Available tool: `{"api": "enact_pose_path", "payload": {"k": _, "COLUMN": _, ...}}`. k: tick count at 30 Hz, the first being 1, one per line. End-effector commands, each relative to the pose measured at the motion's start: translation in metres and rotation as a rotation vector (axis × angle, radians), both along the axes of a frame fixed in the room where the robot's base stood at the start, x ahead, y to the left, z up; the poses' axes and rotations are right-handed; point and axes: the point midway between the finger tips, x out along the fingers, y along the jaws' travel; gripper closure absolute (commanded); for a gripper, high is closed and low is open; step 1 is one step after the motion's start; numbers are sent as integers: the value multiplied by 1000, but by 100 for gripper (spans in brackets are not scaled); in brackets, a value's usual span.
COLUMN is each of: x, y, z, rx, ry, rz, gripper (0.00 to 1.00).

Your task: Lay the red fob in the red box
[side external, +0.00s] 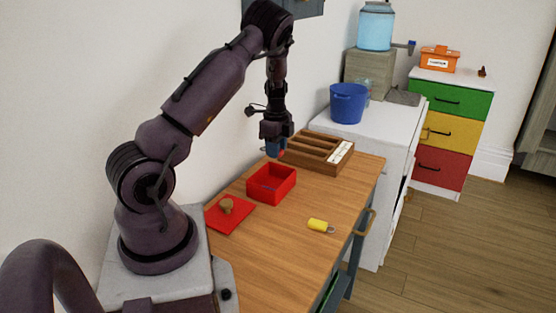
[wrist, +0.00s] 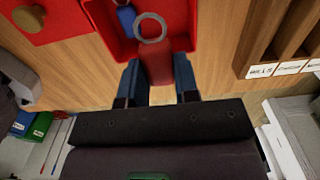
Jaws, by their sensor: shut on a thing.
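My gripper (side external: 274,150) is shut on the red fob (wrist: 156,64), which sits between its two blue fingers in the wrist view. The fob's metal ring (wrist: 150,28) points away from my gripper and appears over the inside of the red box (wrist: 182,42). In the side view the red box (side external: 284,185) stands open on the wooden table, with my gripper above and behind it. A blue fob (wrist: 126,19) lies in the box. In the side view the red fob (side external: 281,153) shows only as a small patch by the fingertips.
The red lid (side external: 229,221) with a round wooden knob lies left of the box. A yellow fob (side external: 318,225) lies near the table's front edge. A wooden compartment tray (side external: 328,165) with labels stands behind the box. Bare table lies between the box and the yellow fob.

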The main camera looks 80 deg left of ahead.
Motion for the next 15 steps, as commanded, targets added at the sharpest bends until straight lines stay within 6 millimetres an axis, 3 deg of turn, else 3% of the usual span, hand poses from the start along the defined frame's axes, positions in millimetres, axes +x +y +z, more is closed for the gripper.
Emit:
{"api": "enact_pose_path", "payload": {"k": 7, "x": 9, "y": 11, "z": -18, "rx": 0, "ry": 1, "rz": 1, "gripper": 94}}
{"api": "enact_pose_path", "payload": {"k": 12, "x": 8, "y": 10, "z": -42, "rx": -1, "ry": 2, "rz": 1, "gripper": 94}}
{"api": "enact_pose_path", "payload": {"k": 15, "x": 8, "y": 10, "z": -45, "rx": 1, "ry": -1, "rz": 2, "gripper": 94}}
